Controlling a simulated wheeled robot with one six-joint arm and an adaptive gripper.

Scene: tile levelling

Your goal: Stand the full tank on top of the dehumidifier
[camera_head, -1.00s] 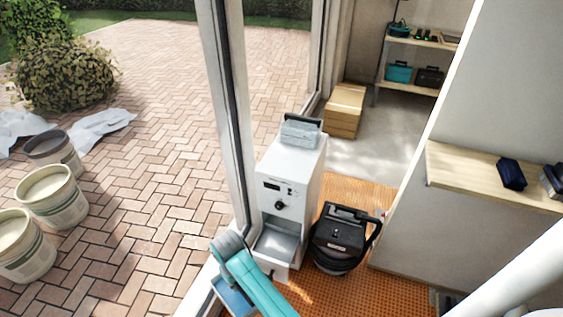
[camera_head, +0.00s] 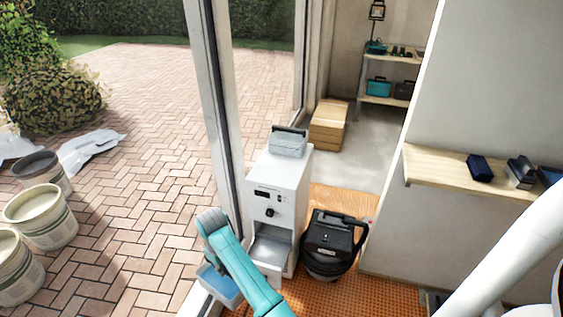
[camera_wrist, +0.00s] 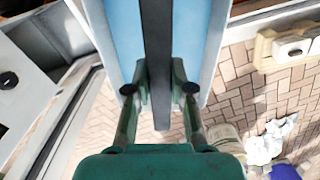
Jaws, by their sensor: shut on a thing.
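The white dehumidifier (camera_head: 277,184) stands upright beside the door frame, its lower front bay (camera_head: 270,247) open and empty. A pale grey-blue tank with a dark handle (camera_head: 288,143) stands on its top. My gripper (camera_wrist: 160,89) is shut on the dark handle bar (camera_wrist: 157,45) of a second, blue tank (camera_wrist: 207,40). In the head view this blue tank (camera_head: 222,287) hangs low, left of the dehumidifier's base, partly hidden by my teal arm. The gripper itself is hidden there. I cannot tell the blue tank's water level.
A black vacuum-like machine (camera_head: 331,243) stands right of the dehumidifier on orange matting. The door frame (camera_head: 226,120) rises close on the left. Several buckets (camera_head: 43,214) stand on the brick paving. A wooden shelf (camera_head: 440,174) juts from the right wall.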

